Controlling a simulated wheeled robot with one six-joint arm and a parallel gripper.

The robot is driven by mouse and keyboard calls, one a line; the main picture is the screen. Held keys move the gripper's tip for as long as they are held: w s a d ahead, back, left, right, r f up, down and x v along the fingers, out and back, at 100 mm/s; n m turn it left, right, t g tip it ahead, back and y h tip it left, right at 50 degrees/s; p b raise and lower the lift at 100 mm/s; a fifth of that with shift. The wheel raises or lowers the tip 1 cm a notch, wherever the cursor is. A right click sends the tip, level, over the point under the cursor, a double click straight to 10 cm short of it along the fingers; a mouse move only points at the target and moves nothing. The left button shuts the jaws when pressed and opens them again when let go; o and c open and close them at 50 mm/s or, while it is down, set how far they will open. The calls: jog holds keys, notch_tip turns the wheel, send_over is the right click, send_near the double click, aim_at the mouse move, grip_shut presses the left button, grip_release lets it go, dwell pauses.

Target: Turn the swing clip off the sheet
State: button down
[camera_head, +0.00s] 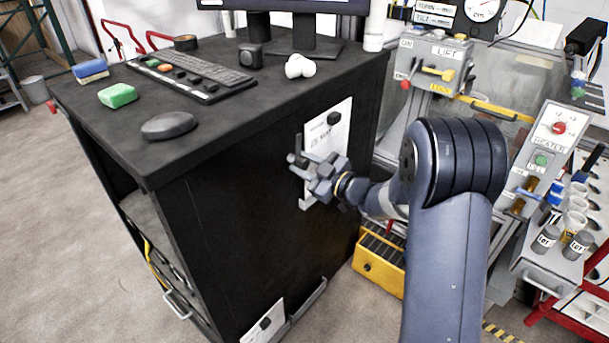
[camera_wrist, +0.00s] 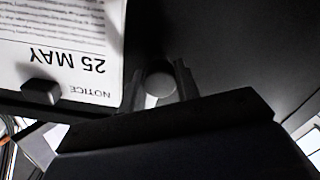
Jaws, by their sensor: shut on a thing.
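The white notice sheet (camera_head: 338,140) is on the side of the black cabinet. It also shows upside down in the wrist view (camera_wrist: 60,30), with "25 MAY" on it. A dark block-like magnet or knob (camera_head: 334,118) sits on the sheet; a dark block also shows on it in the wrist view (camera_wrist: 40,92). My gripper (camera_head: 303,165) is at the sheet's left edge. In the wrist view its fingers (camera_wrist: 158,88) are shut on a round grey knob (camera_wrist: 160,84), apparently the swing clip's, beside the sheet over dark panel. The rest of the clip is hidden.
The cabinet top (camera_head: 225,110) holds a keyboard (camera_head: 190,75), a mouse (camera_head: 169,126) and a green sponge (camera_head: 117,95). Another sheet (camera_head: 265,322) is low on the cabinet. A yellow box (camera_head: 378,265) stands beside it. A control panel (camera_head: 545,150) is at right.

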jog(key=shift+n+b, duration=0.6)
jog(key=shift+b, duration=0.05)
jog(key=c, duration=1.1)
grip_release()
jog(key=shift+o, duration=0.2)
jog(key=v, duration=1)
jog(key=shift+s+d+b, duration=0.3)
jog(key=shift+b, duration=0.15)
jog(key=shift+a, duration=0.1)
